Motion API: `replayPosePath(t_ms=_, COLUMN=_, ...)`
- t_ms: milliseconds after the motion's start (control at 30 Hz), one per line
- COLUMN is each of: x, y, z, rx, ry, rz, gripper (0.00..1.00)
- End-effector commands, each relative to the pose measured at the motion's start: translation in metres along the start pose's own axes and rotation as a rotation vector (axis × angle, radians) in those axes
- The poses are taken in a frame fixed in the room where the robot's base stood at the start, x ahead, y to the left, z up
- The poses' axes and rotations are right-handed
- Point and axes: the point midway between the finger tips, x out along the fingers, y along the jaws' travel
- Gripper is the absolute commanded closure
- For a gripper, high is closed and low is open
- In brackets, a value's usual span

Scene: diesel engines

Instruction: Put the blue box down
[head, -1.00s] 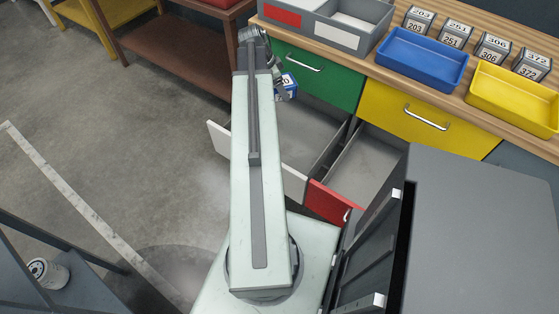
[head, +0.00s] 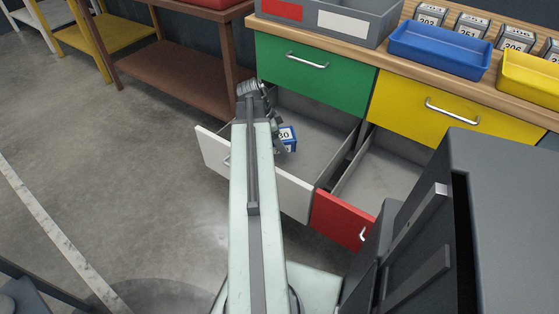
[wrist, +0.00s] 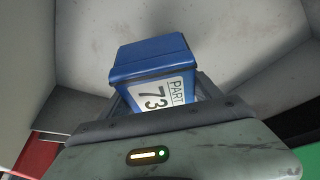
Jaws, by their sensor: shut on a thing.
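The blue box (head: 288,138) carries a white label; in the wrist view the box (wrist: 150,58) shows "PART" and "73", with the rest of the number hidden. My gripper (head: 276,133) is shut on it; in the wrist view my gripper (wrist: 165,98) holds the box's near part and hides some of it. The box is over or inside the open white-fronted drawer (head: 318,140), near its left side. Whether it touches the drawer floor, I cannot tell. The drawer's visible floor looks empty.
An open red-fronted drawer (head: 340,220) stands to the right. Above are a closed green drawer (head: 310,70) and a yellow one (head: 425,105). The bench top holds a grey bin (head: 330,22), a blue tray (head: 440,48) and a yellow tray (head: 530,80). A dark cabinet (head: 510,190) stands at right.

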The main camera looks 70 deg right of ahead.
Motion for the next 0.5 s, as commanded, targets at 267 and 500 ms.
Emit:
replayPosePath(t_ms=267, x=0.026, y=0.0, z=0.011, rx=-0.001, ry=0.001, rz=0.0, gripper=0.96)
replayPosePath(t_ms=500, x=0.06, y=0.0, z=0.025, rx=-0.001, ry=0.001, rz=-0.001, gripper=0.96)
